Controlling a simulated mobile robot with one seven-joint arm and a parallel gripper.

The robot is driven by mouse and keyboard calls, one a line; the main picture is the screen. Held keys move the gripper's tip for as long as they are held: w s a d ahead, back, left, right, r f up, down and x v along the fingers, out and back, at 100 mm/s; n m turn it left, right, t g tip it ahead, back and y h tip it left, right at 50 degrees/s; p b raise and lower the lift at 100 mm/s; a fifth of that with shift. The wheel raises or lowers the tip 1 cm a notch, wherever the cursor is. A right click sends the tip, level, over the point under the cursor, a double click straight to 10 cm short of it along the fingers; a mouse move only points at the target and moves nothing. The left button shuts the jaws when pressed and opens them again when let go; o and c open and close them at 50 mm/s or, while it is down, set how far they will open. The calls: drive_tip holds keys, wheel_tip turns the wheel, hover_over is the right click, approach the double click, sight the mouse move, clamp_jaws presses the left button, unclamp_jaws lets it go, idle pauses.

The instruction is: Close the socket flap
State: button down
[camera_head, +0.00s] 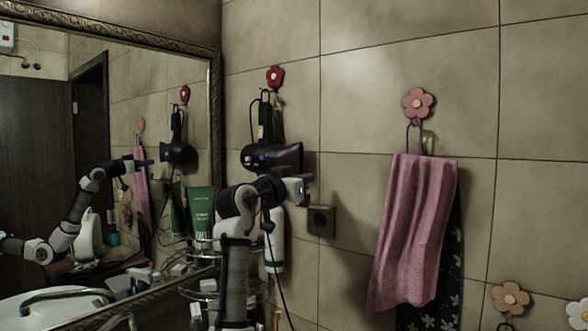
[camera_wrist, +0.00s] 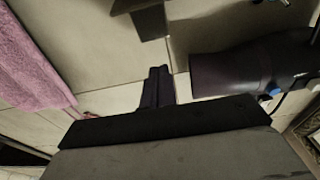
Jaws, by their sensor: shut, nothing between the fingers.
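The dark socket (camera_head: 321,221) is on the tiled wall, right of and a little below my gripper (camera_head: 305,190). In the head view it is a small dark box, and I cannot tell how far its flap stands open. In the wrist view a dark boxy shape at the top, likely the socket (camera_wrist: 150,22), lies beyond my gripper (camera_wrist: 158,75), partly cut off by the frame edge. My gripper's fingers are shut together, empty, and appear apart from the socket.
A black hair dryer (camera_head: 278,157) hangs close behind my gripper; its barrel (camera_wrist: 225,72) is at right in the wrist view. A pink towel (camera_head: 415,225) hangs to the right. A green tube (camera_head: 201,210) and a wire rack stand left. The wall between socket and towel is bare.

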drive_tip(key=shift+s+a+f+p, duration=0.15)
drive_tip(key=shift+f, duration=0.6)
drive_tip(key=shift+s+a+f+p, duration=0.1)
drive_tip(key=shift+a+f+p, duration=0.05)
drive_tip(key=shift+f, duration=0.6)
drive_tip(key=shift+f, duration=0.1)
drive_tip(key=shift+s+f+t+h+b, duration=0.1)
drive_tip(key=shift+f+t+h+b, duration=0.3)
drive_tip(key=shift+b, duration=0.6)
